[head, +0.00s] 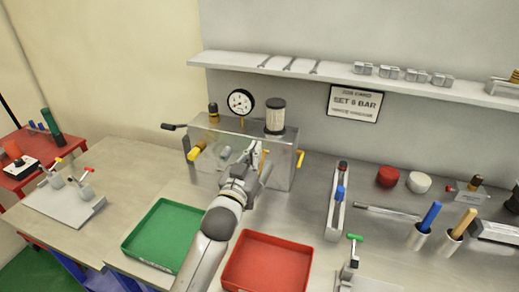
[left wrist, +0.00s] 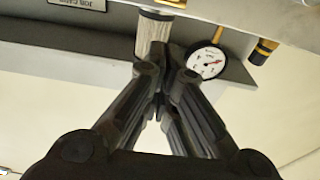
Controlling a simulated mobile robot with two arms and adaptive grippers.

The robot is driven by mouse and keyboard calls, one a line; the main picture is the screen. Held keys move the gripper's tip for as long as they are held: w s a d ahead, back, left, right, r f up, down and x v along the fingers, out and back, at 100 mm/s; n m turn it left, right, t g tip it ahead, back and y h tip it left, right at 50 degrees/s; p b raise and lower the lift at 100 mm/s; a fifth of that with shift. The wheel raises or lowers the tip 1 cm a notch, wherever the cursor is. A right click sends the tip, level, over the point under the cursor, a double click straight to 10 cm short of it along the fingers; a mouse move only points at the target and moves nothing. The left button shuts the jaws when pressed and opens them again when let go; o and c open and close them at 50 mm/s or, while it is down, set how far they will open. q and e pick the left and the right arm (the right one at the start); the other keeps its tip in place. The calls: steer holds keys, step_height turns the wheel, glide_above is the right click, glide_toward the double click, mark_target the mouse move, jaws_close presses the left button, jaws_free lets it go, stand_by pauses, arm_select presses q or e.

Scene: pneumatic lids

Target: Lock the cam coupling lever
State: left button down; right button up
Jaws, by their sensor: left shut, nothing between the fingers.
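A metal pneumatic box (head: 222,137) stands at the back of the bench. Yellow handles show on its front, one at left (head: 198,150) and one at the right edge (head: 300,158). A black-tipped lever (head: 172,126) sticks out from its upper left. I cannot tell which of these is the cam coupling lever. My left gripper (head: 256,149) is in front of the box, right of its middle, and hides part of the front. Its fingers are shut and empty, and they also show in the left wrist view (left wrist: 159,52). My right gripper is not in view.
A gauge (head: 240,101) and a filter cylinder (head: 275,115) sit on the box. A green tray (head: 130,240) and a red tray (head: 230,275) lie in front. A narrow rack (head: 334,218) stands at right. Bare bench shows left of the box.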

mark_target(261, 163)
arm_select(q)
steer(key=w, duration=0.1)
steer(key=w+f, duration=0.1)
steer(key=shift+w+d+f, duration=0.2)
steer(key=shift+w+d, duration=0.1)
steer(key=shift+d, duration=0.1)
steer(key=shift+w+d+f+p, duration=0.15)
steer(key=shift+w+f+p, duration=0.2)
steer(key=shift+w, duration=0.1)
steer(key=shift+w+f, duration=0.1)
steer(key=shift+f, duration=0.05)
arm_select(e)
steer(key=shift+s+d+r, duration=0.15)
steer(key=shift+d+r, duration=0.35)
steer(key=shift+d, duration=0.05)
